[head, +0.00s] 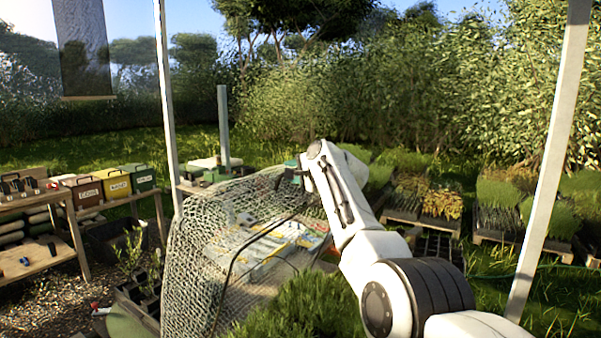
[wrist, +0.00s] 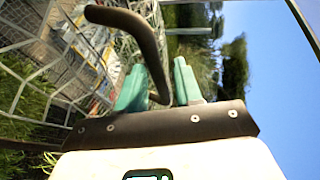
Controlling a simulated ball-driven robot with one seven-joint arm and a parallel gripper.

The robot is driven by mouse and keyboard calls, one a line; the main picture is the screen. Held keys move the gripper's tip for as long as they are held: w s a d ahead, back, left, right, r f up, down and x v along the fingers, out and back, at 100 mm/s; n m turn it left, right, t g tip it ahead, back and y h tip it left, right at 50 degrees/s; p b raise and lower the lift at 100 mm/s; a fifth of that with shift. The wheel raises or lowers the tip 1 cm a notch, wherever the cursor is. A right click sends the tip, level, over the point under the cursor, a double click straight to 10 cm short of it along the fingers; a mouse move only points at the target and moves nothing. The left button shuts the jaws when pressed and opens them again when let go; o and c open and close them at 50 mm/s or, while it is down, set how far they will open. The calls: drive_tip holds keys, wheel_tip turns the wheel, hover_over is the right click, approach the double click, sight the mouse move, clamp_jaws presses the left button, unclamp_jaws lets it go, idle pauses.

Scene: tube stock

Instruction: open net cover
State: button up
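The net cover (head: 185,240) is a pale mesh over a frame with dark curved bars, standing left of my arm in the head view. Its mesh also shows at the left of the wrist view (wrist: 38,75). My gripper (head: 291,165) is at the cover's upper right edge. The exact contact at the bar's lower end is hidden.
Colourful flat packets (head: 270,245) lie under the mesh. A wooden bench with coloured boxes (head: 117,184) stands at left. Pale posts rise at left (head: 167,100) and right (head: 550,150). Plant trays (head: 425,200) sit on pallets behind my arm. A green bush (head: 300,305) is in front.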

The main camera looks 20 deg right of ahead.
drive_tip(key=shift+s+f, duration=0.1)
drive_tip(key=shift+f, duration=0.1)
drive_tip(key=shift+b+v, duration=0.9)
drive_tip(key=shift+v, duration=0.3)
drive_tip(key=b+v, duration=0.2)
drive_tip(key=v, duration=0.6)
drive_tip(key=shift+r+b, duration=0.25)
drive_tip(key=shift+b, duration=0.15)
drive_tip(key=shift+s+f, duration=0.1)
